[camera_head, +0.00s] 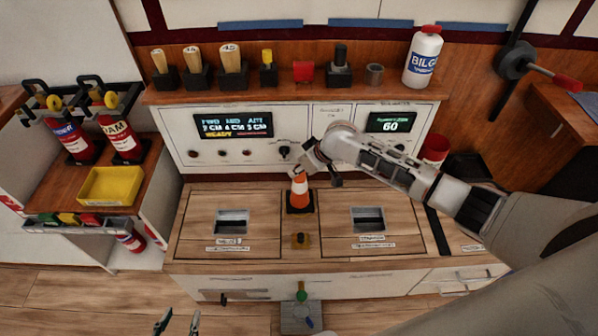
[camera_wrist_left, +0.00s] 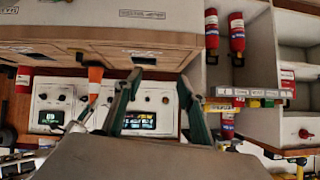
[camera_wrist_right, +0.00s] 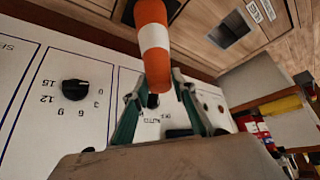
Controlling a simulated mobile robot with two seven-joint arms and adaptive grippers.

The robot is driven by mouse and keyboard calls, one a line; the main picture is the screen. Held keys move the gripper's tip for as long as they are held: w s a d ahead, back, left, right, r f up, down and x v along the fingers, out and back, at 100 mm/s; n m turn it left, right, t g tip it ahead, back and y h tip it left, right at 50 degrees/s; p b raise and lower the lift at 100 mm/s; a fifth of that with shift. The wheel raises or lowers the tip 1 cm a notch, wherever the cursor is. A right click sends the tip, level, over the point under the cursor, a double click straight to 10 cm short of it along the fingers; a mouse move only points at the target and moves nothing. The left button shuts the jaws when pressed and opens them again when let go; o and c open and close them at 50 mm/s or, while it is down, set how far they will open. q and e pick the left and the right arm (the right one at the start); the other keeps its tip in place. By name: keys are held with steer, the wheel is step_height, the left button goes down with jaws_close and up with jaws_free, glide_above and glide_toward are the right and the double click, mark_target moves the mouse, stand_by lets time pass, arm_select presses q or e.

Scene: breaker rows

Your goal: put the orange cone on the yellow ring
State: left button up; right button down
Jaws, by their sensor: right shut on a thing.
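The orange cone (camera_head: 299,190) with a white band stands upright at the back middle of the wooden counter, at a black square base. My right gripper (camera_head: 312,168) reaches in from the right and is shut on its upper end. In the right wrist view the cone (camera_wrist_right: 154,40) runs between the fingers (camera_wrist_right: 160,100). A small yellow-brown piece on a dark square (camera_head: 300,241) lies in front of the cone; it may be the yellow ring, but its shape is unclear. My left gripper (camera_head: 178,322) is open and empty at the bottom edge, and its fingers show apart in the left wrist view (camera_wrist_left: 155,100).
Two recessed hatches (camera_head: 232,222) (camera_head: 368,219) flank the middle of the counter. A control panel (camera_head: 290,137) with knobs and displays rises behind the cone. A yellow tray (camera_head: 110,186) and fire extinguishers (camera_head: 121,136) stand at left. A white bottle (camera_head: 423,58) stands on the shelf above.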

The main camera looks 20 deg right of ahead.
arm_select(q)
steer(key=shift+w+a+r, duration=0.1)
steer(key=shift+w+a, duration=0.1)
steer(key=shift+w, duration=0.25)
arm_select(e)
steer(key=shift+f, duration=0.7)
